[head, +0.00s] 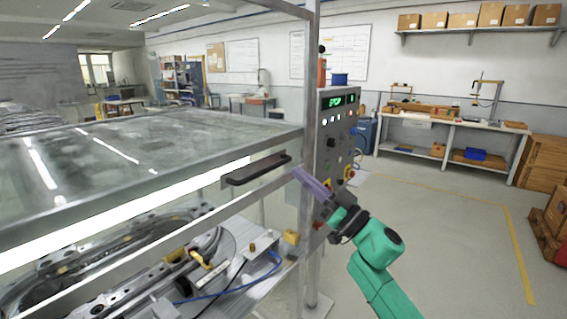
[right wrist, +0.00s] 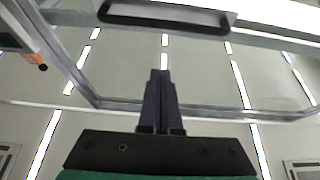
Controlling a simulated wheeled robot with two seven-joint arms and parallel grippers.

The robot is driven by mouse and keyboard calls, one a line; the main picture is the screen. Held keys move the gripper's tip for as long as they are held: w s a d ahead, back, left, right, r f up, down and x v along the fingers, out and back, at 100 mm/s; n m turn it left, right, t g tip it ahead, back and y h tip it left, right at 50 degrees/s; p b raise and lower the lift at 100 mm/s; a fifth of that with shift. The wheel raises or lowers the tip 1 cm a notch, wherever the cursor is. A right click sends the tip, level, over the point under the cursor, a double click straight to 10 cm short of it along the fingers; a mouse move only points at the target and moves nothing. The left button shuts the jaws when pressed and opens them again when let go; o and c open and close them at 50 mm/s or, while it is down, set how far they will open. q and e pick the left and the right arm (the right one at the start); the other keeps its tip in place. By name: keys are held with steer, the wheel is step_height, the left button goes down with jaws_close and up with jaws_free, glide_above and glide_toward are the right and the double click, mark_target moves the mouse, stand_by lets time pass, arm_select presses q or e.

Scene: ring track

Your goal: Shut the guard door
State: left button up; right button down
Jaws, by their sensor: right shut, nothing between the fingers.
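The guard door (head: 150,160) is a clear panel in a grey metal frame, at the left of the head view. A dark bar handle (head: 257,168) is fixed near its right end. Below the door's front rail I see into the machine, where metal parts lie. My right gripper (head: 300,175) is shut and empty, its fingertips just right of the handle and near the frame post. The right wrist view shows the closed fingers (right wrist: 160,74) below the handle (right wrist: 165,15), with a visible gap between them. My left gripper is not in view.
A grey control panel (head: 338,135) with a green display and buttons stands just behind my right gripper. An upright metal post (head: 308,90) is close to the fingers. Open floor (head: 450,230) lies to the right, with workbenches at the back wall.

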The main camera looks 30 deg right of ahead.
steer(key=p+x, duration=0.1)
steer(key=x, duration=0.2)
steer(key=p+x, duration=0.2)
steer(key=x, duration=0.2)
steer(key=p+x, duration=0.2)
steer(key=x, duration=0.2)
steer(key=shift+d, duration=0.3)
steer(key=f, duration=0.3)
steer(key=shift+s+d+f, duration=0.15)
steer(key=shift+s+f, duration=0.05)
steer(key=shift+f, duration=0.15)
steer(key=shift+s+d+f, duration=0.15)
steer(key=shift+d+f, duration=0.05)
steer(key=shift+f, duration=0.3)
steer(key=shift+a+f, duration=0.1)
step_height(320, 180, down, 38)
steer(key=b, duration=2.5)
